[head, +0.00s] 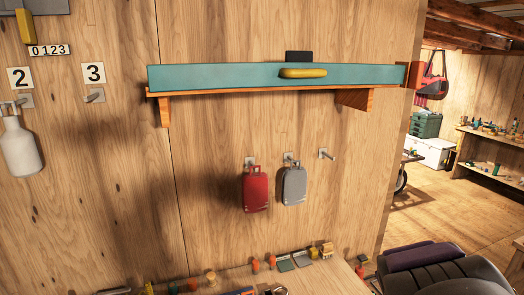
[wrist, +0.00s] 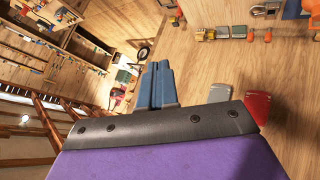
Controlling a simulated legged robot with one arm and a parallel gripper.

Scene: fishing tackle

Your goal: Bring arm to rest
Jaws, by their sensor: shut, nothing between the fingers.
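My gripper (wrist: 158,68) shows in the wrist view as two blue fingers side by side, shut and empty, beyond a black band and a purple body. It points out over the room, apart from any object. In the head view, a dark and purple part of my arm (head: 430,262) is at the lower right; the fingers cannot be made out there. A red flask (head: 255,188) and a grey flask (head: 293,185) hang on wall hooks; they also show in the wrist view behind the black band.
A teal box (head: 220,78) with a yellow handle lies on a wooden wall shelf (head: 240,91). A white bottle (head: 19,148) hangs at the left under hook 2. Hook 3 (head: 95,96) is bare. Small items line a bench along the bottom. Open floor (head: 440,205) lies at the right.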

